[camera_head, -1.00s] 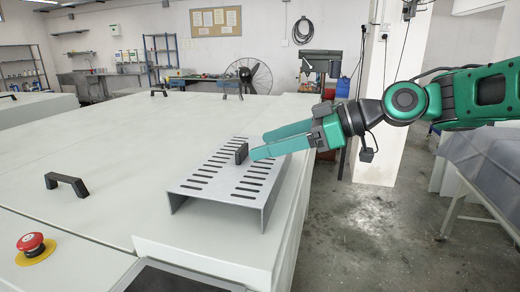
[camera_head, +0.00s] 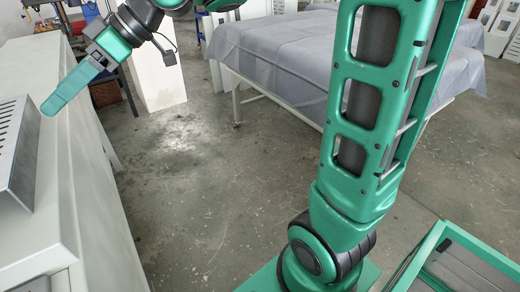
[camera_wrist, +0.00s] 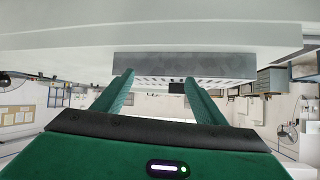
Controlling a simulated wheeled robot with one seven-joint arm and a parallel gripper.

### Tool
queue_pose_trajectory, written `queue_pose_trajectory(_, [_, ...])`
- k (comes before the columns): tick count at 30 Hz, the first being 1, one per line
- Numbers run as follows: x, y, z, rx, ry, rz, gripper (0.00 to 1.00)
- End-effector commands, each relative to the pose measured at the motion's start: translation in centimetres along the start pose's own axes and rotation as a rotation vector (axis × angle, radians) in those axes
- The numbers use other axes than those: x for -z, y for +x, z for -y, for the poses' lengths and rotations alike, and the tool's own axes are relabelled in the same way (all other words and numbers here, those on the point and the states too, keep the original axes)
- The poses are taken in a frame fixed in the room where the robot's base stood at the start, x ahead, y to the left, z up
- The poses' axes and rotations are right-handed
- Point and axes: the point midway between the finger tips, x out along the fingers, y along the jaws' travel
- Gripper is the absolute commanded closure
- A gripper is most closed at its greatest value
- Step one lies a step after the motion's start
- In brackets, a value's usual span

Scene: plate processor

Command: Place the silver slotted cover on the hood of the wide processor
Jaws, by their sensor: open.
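The silver slotted cover (camera_head: 12,150) lies on the pale hood of the wide processor (camera_head: 58,195), cut off by the left edge of the head view. Its near wall (camera_wrist: 185,65) and slotted top show upside down in the wrist view. Its black handle (camera_wrist: 177,87) appears between my fingers in that picture, beyond them. The handle is out of the head view. My gripper (camera_head: 48,106) has its green fingers pointing towards the cover, the tips just right of its edge. In the wrist view my gripper (camera_wrist: 158,77) is spread, with nothing held between the fingers.
A table under a grey sheet (camera_head: 300,50) stands across the aisle. Open concrete floor (camera_head: 210,170) lies between it and the processor. A white pillar (camera_head: 155,80) rises behind my gripper.

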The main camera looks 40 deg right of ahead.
Motion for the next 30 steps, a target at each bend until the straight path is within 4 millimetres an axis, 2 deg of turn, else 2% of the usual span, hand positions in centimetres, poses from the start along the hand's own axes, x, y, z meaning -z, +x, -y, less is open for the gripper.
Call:
queue_pose_trajectory(4, [-9.6, -4.6, -3.8, -0.247, 0.284, 0.202, 0.35])
queue_pose_trajectory(8, [-18.9, -10.2, -4.3, -0.453, 0.585, 0.359, 0.35])
queue_pose_trajectory(9, [-21.7, -12.1, -3.8, -0.512, 0.682, 0.401, 0.35])
queue_pose_trajectory(11, [-25.9, -14.9, -2.4, -0.599, 0.835, 0.458, 0.35])
queue_pose_trajectory(12, [-28.4, -16.7, -1.2, -0.654, 0.937, 0.493, 0.35])
queue_pose_trajectory(15, [-34.0, -20.5, 2.8, -0.772, 1.183, 0.562, 0.35])
queue_pose_trajectory(18, [-37.8, -23.1, 6.8, -0.858, 1.387, 0.608, 0.35])
queue_pose_trajectory(22, [-40.5, -24.8, 10.5, -0.922, 1.558, 0.64, 0.35])
queue_pose_trajectory(25, [-41.7, -25.9, 11.6, -0.942, 1.616, 0.649, 0.35])
queue_pose_trajectory(30, [-41.9, -26.1, 11.8, -0.947, 1.627, 0.652, 0.35])
